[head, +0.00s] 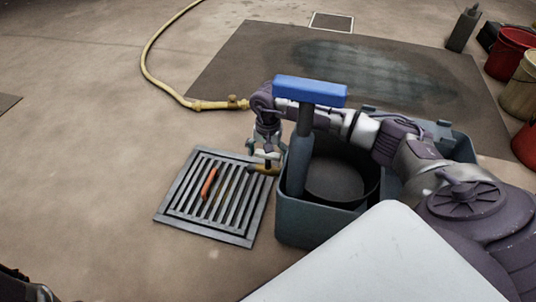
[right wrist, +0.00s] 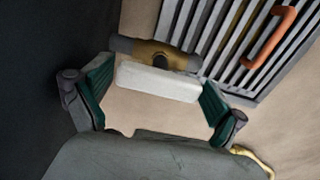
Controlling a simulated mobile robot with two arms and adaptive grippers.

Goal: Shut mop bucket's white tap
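The grey-blue mop bucket (head: 307,222) stands on the floor right of the drain grate. Its tap has a brass body (right wrist: 165,56) and a white bar handle (right wrist: 158,82), lying crosswise in the right wrist view. My right gripper (head: 265,150) is at the bucket's left side, over the tap. In the right wrist view my right gripper (right wrist: 155,100) is open, one finger beyond each end of the white handle. The left finger is clear of it; the right finger is very close, and contact cannot be told. A dark part in the head view's lower left corner may be my left arm.
The slatted drain grate (head: 215,197) has an orange handle-like piece (head: 208,184) on it. A yellow hose (head: 150,70) lies behind. A blue-topped lever (head: 310,91) rises from the bucket. Red and beige buckets stand far right. Floor left of the grate is clear.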

